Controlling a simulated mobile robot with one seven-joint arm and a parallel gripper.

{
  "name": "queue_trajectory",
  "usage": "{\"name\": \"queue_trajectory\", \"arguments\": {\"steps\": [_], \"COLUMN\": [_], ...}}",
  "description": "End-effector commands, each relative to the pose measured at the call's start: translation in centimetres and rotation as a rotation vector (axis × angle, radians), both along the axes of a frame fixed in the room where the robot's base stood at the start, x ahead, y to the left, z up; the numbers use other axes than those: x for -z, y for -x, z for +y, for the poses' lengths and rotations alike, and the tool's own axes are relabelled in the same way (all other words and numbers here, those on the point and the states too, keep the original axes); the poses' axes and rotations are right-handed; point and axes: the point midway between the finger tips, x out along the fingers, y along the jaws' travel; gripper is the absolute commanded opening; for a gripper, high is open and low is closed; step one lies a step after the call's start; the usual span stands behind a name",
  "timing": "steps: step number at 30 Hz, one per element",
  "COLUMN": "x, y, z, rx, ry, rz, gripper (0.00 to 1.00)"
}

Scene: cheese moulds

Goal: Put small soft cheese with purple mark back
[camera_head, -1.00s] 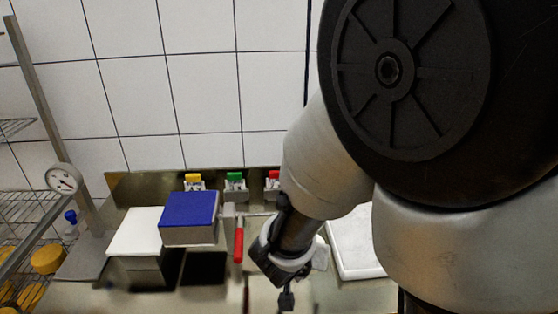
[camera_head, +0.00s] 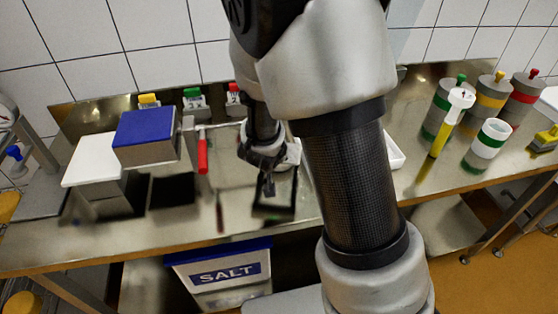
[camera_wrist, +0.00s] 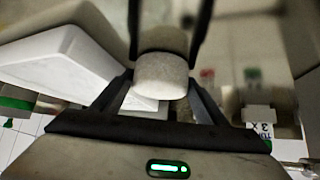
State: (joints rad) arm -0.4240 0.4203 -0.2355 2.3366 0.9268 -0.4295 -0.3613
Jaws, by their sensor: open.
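A small whitish, round cheese (camera_wrist: 162,75) shows in the wrist view, between the two dark fingers of my gripper (camera_wrist: 165,50). The fingers stand apart, and I cannot tell whether either touches the cheese. No purple mark shows on the side I see. In the head view my gripper (camera_head: 268,188) points down over the steel table (camera_head: 330,215), right of the red handle; the cheese cannot be made out there.
A blue-topped block (camera_head: 150,130) and a white-topped block (camera_head: 93,160) stand left, beside a red handle (camera_head: 202,152). A white tray (camera_head: 394,152) lies behind my arm. A salt bin (camera_head: 225,275) is below.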

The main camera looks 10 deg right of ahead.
Motion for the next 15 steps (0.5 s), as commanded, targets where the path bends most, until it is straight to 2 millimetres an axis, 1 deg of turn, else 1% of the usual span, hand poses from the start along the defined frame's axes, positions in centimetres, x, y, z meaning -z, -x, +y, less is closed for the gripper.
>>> {"name": "queue_trajectory", "arguments": {"steps": [1, 7, 8, 9, 11, 15], "x": [0.42, 0.29, 0.28, 0.28, 0.28, 0.23], "y": [-0.33, -0.41, -0.4, -0.4, -0.39, -0.42], "z": [-0.11, -0.11, -0.1, -0.1, -0.1, -0.1], "rx": [-0.001, -0.001, -0.001, -0.001, -0.001, -0.001], "ry": [0.0, 0.0, 0.0, 0.0, 0.0, 0.0], "rz": [-0.001, -0.001, -0.001, -0.001, -0.001, -0.002], "gripper": [0.67, 0.67, 0.63, 0.57, 0.48, 0.48]}}
